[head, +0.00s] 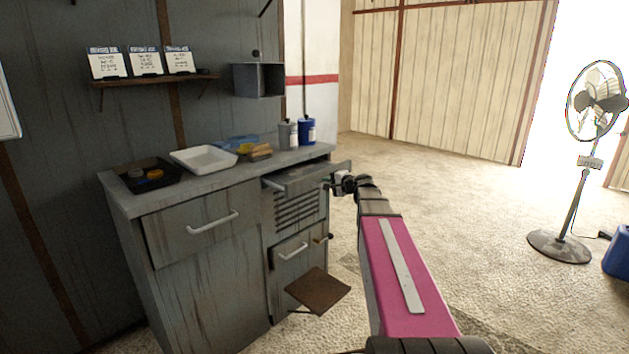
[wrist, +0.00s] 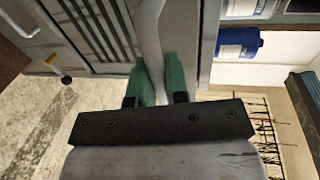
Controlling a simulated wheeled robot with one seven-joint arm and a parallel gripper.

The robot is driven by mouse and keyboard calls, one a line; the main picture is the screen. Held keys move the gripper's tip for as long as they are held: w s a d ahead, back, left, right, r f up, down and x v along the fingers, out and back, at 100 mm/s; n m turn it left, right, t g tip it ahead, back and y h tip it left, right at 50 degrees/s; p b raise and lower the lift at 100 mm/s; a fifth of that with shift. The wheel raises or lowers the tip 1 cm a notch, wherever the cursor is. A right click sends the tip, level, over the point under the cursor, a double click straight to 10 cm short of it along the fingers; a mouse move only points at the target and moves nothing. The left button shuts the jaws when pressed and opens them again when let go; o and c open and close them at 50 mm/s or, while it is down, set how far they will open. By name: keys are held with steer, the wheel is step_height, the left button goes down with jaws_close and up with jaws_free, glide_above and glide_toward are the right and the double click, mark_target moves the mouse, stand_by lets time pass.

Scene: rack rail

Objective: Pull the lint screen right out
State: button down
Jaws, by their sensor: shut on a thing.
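The lint screen (head: 305,178) is a flat grey panel, partly drawn out of a slot near the top of the grey cabinet (head: 205,255), above its louvres. My gripper (head: 335,182) is at the screen's outer end, on the right side of the cabinet front. In the wrist view, the green fingers of my gripper (wrist: 162,82) are shut on a pale grey curved handle (wrist: 149,28) that runs up the picture. The screen's inner end is hidden in the cabinet, and my gripper covers part of its outer end.
The counter holds a white tray (head: 203,160), a black tray (head: 150,180) and bottles (head: 306,131). A fan (head: 561,246) stands far right; the floor between is clear.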

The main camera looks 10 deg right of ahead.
steer(key=f+v, duration=0.3)
steer(key=v, duration=1.2)
steer(key=shift+s+d, duration=0.25)
steer(key=shift+s, duration=0.15)
steer(key=shift+f, duration=0.1)
steer(key=c, duration=1.1)
jaws_free()
steer(key=shift+c, duration=0.2)
steer(key=v, duration=1)
steer(key=shift+s+d, duration=0.25)
steer(key=shift+s, duration=0.1)
steer(key=s+a+f+n+g+h, duration=0.3)
steer(key=a+f+g, duration=0.1)
steer(key=a+f, duration=0.3)
steer(key=s+a+f+n+g+h, duration=0.3)
steer(key=a+f, duration=0.4)
steer(key=f, duration=0.4)
steer(key=s+a+f+n+g+h, duration=0.3)
steer(key=s+a+f+n+g, duration=0.1)
steer(key=a+f, duration=0.4)
steer(key=shift+s+f+n+g, duration=0.25)
steer(key=shift+f+n+g, duration=0.15)
steer(key=shift+f+g, duration=0.5)
